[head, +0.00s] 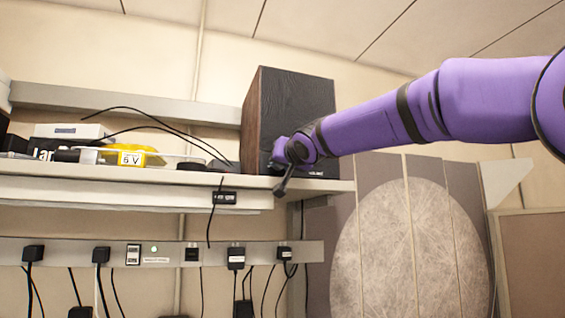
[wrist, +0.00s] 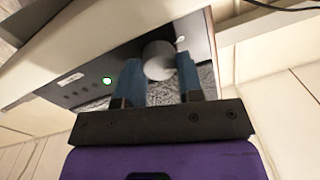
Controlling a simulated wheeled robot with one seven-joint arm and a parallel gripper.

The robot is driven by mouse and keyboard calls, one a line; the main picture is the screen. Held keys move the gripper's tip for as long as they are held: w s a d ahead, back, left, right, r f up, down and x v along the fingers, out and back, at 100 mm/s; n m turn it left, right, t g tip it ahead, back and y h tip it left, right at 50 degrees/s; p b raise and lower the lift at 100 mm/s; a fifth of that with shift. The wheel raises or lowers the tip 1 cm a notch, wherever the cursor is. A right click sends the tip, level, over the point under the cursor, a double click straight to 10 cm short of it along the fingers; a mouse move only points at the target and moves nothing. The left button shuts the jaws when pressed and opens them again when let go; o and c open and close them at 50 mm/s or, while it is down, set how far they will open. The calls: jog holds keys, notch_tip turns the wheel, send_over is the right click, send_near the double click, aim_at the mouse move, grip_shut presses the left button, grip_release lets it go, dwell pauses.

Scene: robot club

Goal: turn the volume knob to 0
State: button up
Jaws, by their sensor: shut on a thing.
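The volume knob (wrist: 158,59) is a round grey knob on the dark front panel of the speaker. In the wrist view my gripper (wrist: 159,76) has its two blue fingers on either side of the knob, shut on it. I cannot read a pointer or scale on the knob. In the head view the dark, wood-sided speaker (head: 305,110) stands upright at the right end of the shelf. My gripper (head: 278,165) is at its lower front there, and my purple arm hides the knob.
A green light (wrist: 107,81) glows on the panel beside the knob. The shelf (head: 130,182) holds a yellow 6 V item (head: 130,158) and black cables. A power strip (head: 70,251) with several plugs runs below. A round fibrous panel (head: 410,250) stands at the right.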

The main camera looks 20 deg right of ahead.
jog(key=shift+a+n, duration=0.1)
jog(key=shift+n, duration=3.8)
jog(key=o, duration=0.9)
jog(key=shift+o, duration=0.2)
jog(key=shift+s, duration=0.1)
